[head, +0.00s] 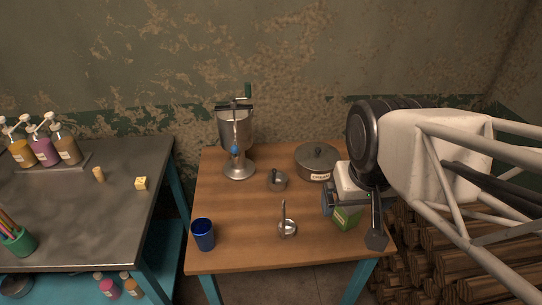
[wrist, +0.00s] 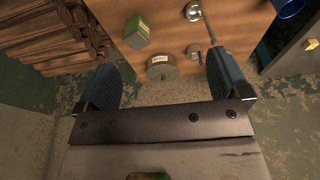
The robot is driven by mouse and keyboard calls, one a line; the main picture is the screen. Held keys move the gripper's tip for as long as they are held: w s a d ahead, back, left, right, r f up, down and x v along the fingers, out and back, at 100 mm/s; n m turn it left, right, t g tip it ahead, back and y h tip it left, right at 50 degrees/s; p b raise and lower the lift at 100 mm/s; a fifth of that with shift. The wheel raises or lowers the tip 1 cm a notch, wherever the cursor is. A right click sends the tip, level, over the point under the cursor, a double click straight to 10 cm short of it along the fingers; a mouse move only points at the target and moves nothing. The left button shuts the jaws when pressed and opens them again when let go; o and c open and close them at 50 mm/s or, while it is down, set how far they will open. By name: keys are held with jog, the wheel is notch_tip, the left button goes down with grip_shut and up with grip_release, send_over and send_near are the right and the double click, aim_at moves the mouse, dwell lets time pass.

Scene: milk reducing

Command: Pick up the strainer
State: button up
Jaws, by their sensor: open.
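The strainer (head: 287,229) is a small round metal bowl with a thin handle sticking up, on the front middle of the wooden table (head: 240,215). In the wrist view the strainer (wrist: 193,11) is near the top edge, beyond the fingers. My gripper (head: 353,214) is above the right side of the table, to the right of the strainer and apart from it. In the wrist view my gripper (wrist: 160,68) has its two blue fingers wide apart, with nothing held between them.
A green carton (head: 346,219) is near my gripper. A lidded pot (head: 317,160), a small pot (head: 277,181) and a tall metal machine (head: 237,140) stand behind. A blue cup (head: 203,235) is at front left. Stacked logs (head: 430,240) lie right of the table.

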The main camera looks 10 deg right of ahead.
jog(key=shift+c, duration=0.2)
jog(key=c, duration=1)
jog(key=w+a+f+m+y, duration=0.35)
jog(key=w+f+m, duration=0.2)
jog(key=w, duration=0.25)
jog(key=w+a+f+m+y, duration=0.2)
jog(key=w+f+m+y, duration=0.2)
jog(key=w+m, duration=0.3)
jog(key=w+a+f+m+y, duration=0.3)
jog(key=w+f+m+y, duration=0.15)
jog(key=w, duration=0.45)
jog(key=w+d+f+m+t, duration=0.1)
jog(key=w+f+m, duration=0.1)
jog(key=w+d+f+m+t, duration=0.1)
jog(key=w+f+m, duration=0.1)
jog(key=w, duration=0.1)
jog(key=w+f+m+t, duration=0.1)
jog(key=w+f+m, duration=0.1)
jog(key=w+m, duration=0.1)
jog(key=shift+w+d+f+t, duration=0.2)
jog(key=shift+d+f+t, duration=0.2)
jog(key=shift+x, duration=1.3)
